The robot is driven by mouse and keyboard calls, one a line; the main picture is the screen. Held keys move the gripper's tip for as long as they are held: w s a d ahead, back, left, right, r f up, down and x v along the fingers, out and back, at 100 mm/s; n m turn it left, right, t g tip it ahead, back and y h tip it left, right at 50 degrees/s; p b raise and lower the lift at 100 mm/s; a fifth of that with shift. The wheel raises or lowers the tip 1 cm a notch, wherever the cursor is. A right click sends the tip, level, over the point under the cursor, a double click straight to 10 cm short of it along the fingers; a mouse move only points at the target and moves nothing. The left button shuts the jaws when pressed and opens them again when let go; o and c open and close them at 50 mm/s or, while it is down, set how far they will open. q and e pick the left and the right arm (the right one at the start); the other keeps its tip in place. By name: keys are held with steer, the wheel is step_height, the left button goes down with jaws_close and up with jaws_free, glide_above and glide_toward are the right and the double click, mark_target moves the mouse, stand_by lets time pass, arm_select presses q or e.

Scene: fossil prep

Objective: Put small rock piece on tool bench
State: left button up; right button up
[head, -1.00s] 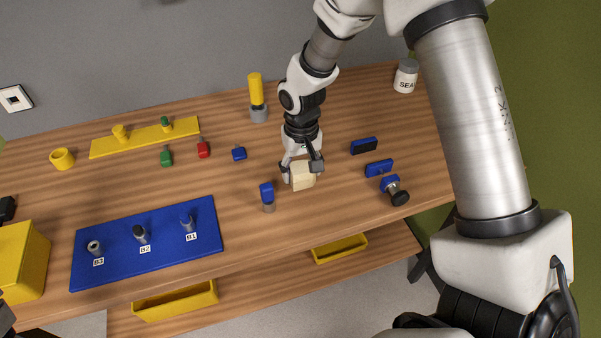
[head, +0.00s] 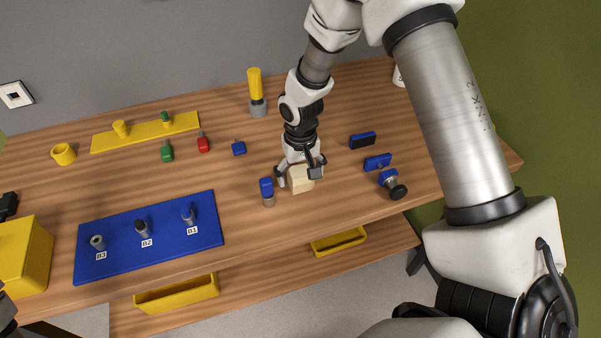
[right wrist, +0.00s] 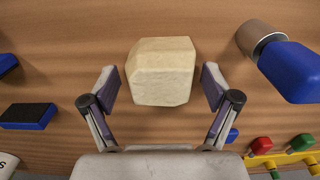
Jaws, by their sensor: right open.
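The small rock piece (head: 301,180) is a pale cream block on the wooden tool bench (head: 240,260). My right gripper (head: 300,174) is open, right at the rock in the head view, its fingers on either side. In the right wrist view the rock (right wrist: 160,72) lies just ahead of and between the two open fingers (right wrist: 158,90), with gaps on both sides, so it is not gripped. Only an edge of what may be my left arm shows at the head view's lower left; its gripper cannot be seen.
A blue-capped tool (head: 267,192) stands close left of the rock. Blue blocks (head: 377,162) and a black-knobbed piece (head: 392,184) lie to the right. A blue mat (head: 170,252) with labelled holders is at left. Yellow trays (head: 338,241) sit below the front edge.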

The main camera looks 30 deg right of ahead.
mark_target(301, 170)
step_height(301, 170, up, 11)
steer(key=shift+r+b, duration=0.2)
steer(key=shift+b, duration=0.75)
steer(key=shift+r, duration=0.5)
